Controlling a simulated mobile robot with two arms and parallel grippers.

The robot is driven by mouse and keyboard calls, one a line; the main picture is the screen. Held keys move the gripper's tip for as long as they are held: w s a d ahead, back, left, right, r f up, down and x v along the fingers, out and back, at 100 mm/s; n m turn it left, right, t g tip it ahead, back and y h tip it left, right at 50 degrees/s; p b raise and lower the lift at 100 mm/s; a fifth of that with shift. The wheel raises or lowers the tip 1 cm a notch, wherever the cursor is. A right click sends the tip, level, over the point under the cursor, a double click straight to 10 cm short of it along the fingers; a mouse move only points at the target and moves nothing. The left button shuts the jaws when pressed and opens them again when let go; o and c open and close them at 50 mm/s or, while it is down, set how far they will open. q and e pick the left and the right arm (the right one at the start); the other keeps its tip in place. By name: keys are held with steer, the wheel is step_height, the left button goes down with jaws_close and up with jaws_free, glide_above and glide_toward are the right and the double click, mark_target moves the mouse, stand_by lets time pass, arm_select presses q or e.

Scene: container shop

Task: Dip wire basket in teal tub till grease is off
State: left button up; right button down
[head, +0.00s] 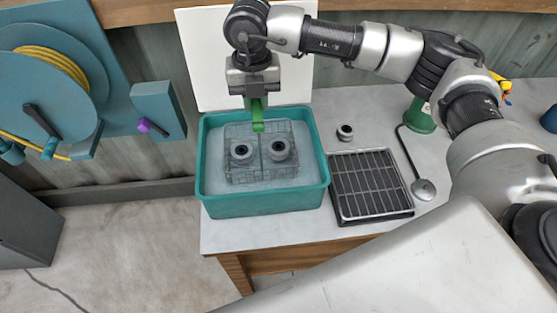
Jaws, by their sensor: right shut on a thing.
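The teal tub (211,187) stands on the left part of the pale bench and holds a cloudy, pale liquid. The wire basket (262,176) is inside the tub, its lower part in the liquid as far as I can tell. Two grey ring-shaped parts with dark centres, a left one (241,153) and a right one (279,150), sit in the basket. My right gripper (257,117) points down over the tub's back side, shut on the basket at a green piece by its back edge. Grease cannot be made out. My left gripper is out of view.
A drain rack (372,185) with dark slats lies right of the tub. A small grey ring part (345,132) stands behind it. A long-handled tool (423,188) lies farther right, near a green object (419,116). A white panel (212,60) rises behind the tub.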

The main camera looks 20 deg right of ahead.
step_height(320, 180, up, 7)
steer(key=p, duration=0.3)
steer(key=shift+r, duration=0.7)
stand_by(0.3)
